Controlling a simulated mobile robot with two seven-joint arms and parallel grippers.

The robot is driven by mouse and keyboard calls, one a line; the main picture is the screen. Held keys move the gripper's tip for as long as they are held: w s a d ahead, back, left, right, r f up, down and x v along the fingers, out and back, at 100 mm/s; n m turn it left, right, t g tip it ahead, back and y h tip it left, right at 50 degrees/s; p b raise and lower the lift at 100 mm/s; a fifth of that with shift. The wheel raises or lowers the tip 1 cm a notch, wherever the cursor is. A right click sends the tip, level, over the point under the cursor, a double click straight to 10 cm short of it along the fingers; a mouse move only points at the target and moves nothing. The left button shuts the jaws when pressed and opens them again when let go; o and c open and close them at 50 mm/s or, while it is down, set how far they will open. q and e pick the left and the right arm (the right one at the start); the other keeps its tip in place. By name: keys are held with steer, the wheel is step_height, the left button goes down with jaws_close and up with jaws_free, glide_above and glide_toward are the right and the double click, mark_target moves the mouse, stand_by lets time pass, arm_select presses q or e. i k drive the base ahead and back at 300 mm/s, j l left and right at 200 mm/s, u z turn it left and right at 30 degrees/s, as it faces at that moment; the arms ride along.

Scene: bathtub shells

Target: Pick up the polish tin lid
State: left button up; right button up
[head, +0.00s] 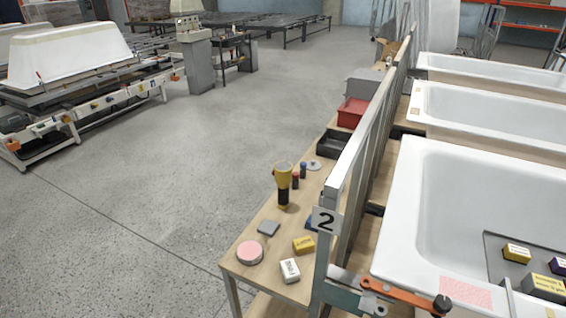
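A round, shallow tin with a pink top (250,252) lies flat near the left front corner of the wooden workbench (240,271). I cannot tell whether the pink is a lid or polish inside an open tin. A small, pale grey round disc (314,165) lies farther back on the bench, beside small dark bottles; it may be the polish tin lid, but it is too small to be sure. Neither of my grippers shows in the head view.
Around the tin are a grey pad (269,228), a yellow box (303,245) and a white box (290,270). A metal rail (350,170) and white bathtubs (405,220) border the right. Floor left of the bench is clear.

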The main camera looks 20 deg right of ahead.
mark_target(312, 165)
steer(key=i+j+u, duration=0.6)
steer(key=i+u, duration=0.15)
steer(key=i+j+u, duration=0.1)
steer(key=i+u, duration=0.3)
steer(key=i, duration=0.15)
steer(key=i+z, duration=0.9)
steer(key=i+j+z, duration=0.25)
steer(key=i+z, duration=0.15)
steer(key=i+l+z, duration=0.15)
steer(key=z, duration=0.3)
steer(key=i+z, duration=0.65)
steer(key=z, duration=0.2)
steer(key=i+j+z, duration=0.15)
steer(key=z, duration=0.3)
steer(key=i+j, duration=0.05)
steer(key=i, duration=0.05)
